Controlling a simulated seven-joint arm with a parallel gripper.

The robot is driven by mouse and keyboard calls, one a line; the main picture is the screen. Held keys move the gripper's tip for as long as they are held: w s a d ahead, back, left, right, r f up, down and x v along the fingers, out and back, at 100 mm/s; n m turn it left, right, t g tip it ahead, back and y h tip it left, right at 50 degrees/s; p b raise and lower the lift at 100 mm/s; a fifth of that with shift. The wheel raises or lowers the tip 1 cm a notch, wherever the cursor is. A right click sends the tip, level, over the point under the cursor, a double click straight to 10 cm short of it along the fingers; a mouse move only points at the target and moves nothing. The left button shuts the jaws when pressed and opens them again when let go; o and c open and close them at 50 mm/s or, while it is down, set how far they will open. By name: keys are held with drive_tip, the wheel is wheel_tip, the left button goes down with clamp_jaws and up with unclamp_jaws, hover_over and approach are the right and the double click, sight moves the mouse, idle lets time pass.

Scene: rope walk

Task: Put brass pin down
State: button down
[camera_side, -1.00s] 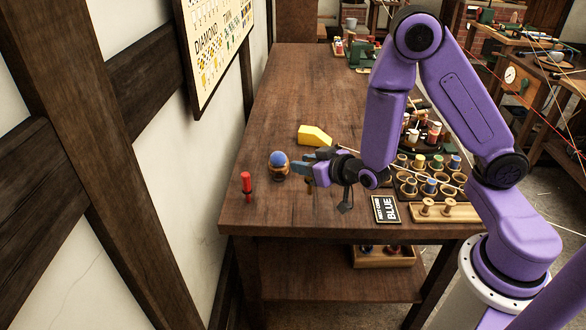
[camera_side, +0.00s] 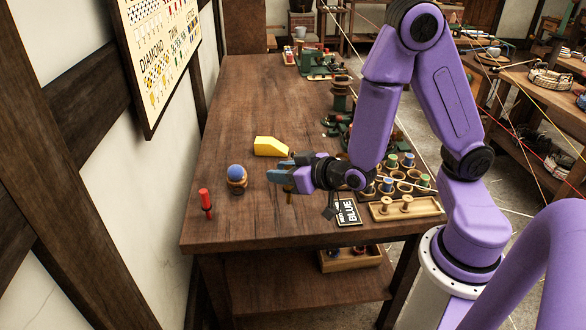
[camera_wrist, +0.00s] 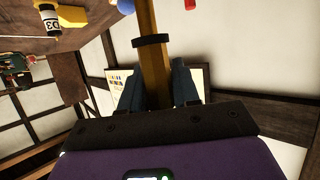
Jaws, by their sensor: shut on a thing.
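My gripper (camera_side: 277,174) is low over the near part of the wooden table, fingers pointing left. It is shut on the brass pin. In the wrist view the brass pin (camera_wrist: 147,18) is a brass-coloured rod with a dark collar, running up from between the blue fingers (camera_wrist: 157,85). In the side view only a short piece of the pin (camera_side: 289,193) shows below the fingers. I cannot tell whether its lower end touches the table.
A blue-topped round wooden piece (camera_side: 236,180) stands left of the fingertips, with a red peg (camera_side: 206,203) farther left. A yellow block (camera_side: 271,146) lies behind. The table's left rear is clear.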

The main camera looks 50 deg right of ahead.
drive_tip(key=w+d+r+n+g+y, duration=0.1)
drive_tip(key=w+d+r+n+y, duration=0.15)
drive_tip(key=w, duration=0.35)
drive_tip(key=w+d+r+n+y, duration=0.1)
drive_tip(key=w+d+n+y, duration=0.1)
drive_tip(key=w+d+y, duration=0.3)
drive_tip(key=s+d+f+n+g+y, duration=0.1)
drive_tip(key=s+d+f+n+g, duration=0.15)
drive_tip(key=d, duration=0.55)
drive_tip(key=s+d+f+n+g+y, duration=0.1)
drive_tip(key=s+d+n, duration=0.15)
drive_tip(key=d, duration=0.55)
drive_tip(key=shift+m+t, duration=0.25)
drive_tip(key=shift+m, duration=0.2)
drive_tip(key=shift+w+d+f, duration=0.85)
drive_tip(key=shift+w+f, duration=1.15)
drive_tip(key=shift+f, duration=0.15)
drive_tip(key=shift+w+d+f, duration=0.85)
drive_tip(key=shift+w+f, duration=1.1)
drive_tip(key=shift+f, duration=0.15)
drive_tip(key=shift+w+d+f, duration=0.85)
drive_tip(key=shift+w+f, duration=1.15)
drive_tip(key=shift+f, duration=0.15)
drive_tip(key=shift+f+h, duration=0.1)
drive_tip(key=shift+h, duration=0.15)
